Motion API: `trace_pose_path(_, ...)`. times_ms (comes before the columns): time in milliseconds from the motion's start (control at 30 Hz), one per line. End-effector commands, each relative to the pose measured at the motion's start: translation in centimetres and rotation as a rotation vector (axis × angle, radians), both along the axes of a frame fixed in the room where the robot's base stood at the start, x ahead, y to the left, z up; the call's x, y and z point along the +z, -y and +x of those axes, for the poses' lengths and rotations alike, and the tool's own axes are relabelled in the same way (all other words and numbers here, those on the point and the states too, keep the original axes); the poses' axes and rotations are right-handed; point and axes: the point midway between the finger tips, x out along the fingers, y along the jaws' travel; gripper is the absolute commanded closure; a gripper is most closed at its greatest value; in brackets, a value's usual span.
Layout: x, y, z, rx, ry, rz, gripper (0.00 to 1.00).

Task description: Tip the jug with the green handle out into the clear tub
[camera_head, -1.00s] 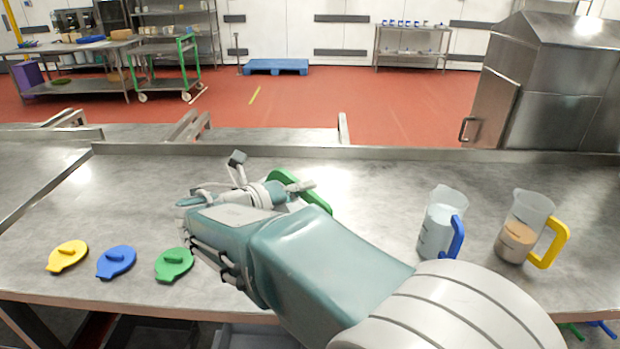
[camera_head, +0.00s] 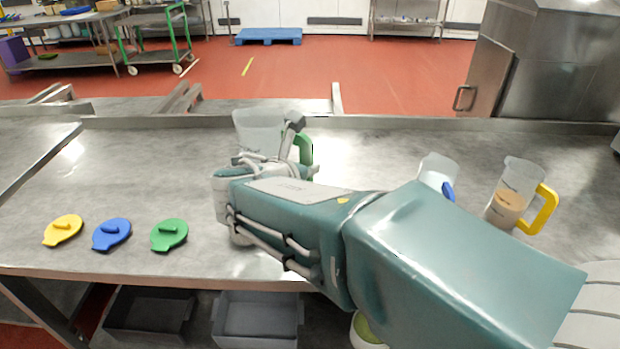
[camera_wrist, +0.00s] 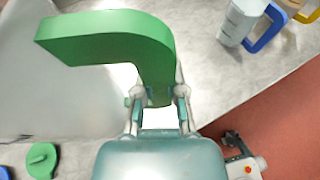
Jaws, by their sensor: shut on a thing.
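The clear jug (camera_head: 257,124) has a green handle (camera_head: 306,150) and looks roughly upright over the table, its lower part hidden by my arm. My gripper (camera_wrist: 160,98) is shut on the green handle, which also shows large in the wrist view (camera_wrist: 105,38). The jug's pale body (camera_wrist: 50,105) fills the left of the wrist view; I cannot see its contents. Whether its base touches the table is hidden. I cannot make out the clear tub for certain.
A blue-handled jug (camera_head: 437,172) and a yellow-handled jug (camera_head: 508,200) with tan contents stand right. Yellow (camera_head: 63,230), blue (camera_head: 112,234) and green lids (camera_head: 169,235) lie front left. Grey bins (camera_head: 258,318) sit below the table (camera_head: 130,180). The table's left middle is clear.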

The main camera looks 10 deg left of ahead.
Motion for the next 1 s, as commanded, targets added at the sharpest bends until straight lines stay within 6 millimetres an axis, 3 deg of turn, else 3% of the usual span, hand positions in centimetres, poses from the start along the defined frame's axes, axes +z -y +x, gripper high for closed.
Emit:
trace_pose_path(533, 2.2, 7.6, -1.8, -0.003, -0.002, -0.016, 1.0)
trace_pose_path(1000, 2.4, 8.4, -2.1, -0.001, -0.003, -0.018, 1.0)
